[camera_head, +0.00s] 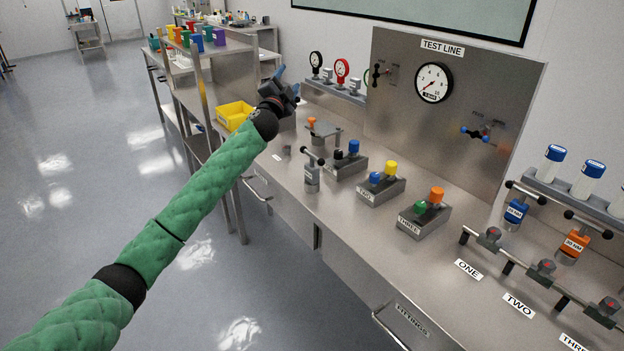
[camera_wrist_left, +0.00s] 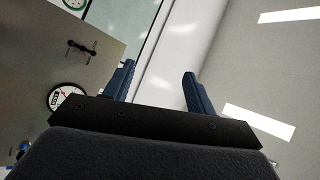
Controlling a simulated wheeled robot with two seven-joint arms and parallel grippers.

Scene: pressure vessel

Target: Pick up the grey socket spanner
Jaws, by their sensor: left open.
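The grey socket spanner (camera_head: 312,178) stands upright on the steel bench, left of the block labelled two, with a T-bar handle with black ends. A small label is on its body. My left gripper (camera_head: 283,82) is raised above the bench's far left part, up and left of the spanner and apart from it. In the left wrist view its two blue fingers (camera_wrist_left: 161,88) are spread with nothing between them. The spanner does not show in that view. My right gripper is not in view.
Blocks with coloured knobs (camera_head: 383,190) stand right of the spanner. A blue spanner (camera_head: 515,212) and an orange spanner (camera_head: 572,246) hang at the right rack. The test line panel (camera_head: 400,130) rises behind. A yellow bin (camera_head: 234,114) is at the left. The bench front is mostly clear.

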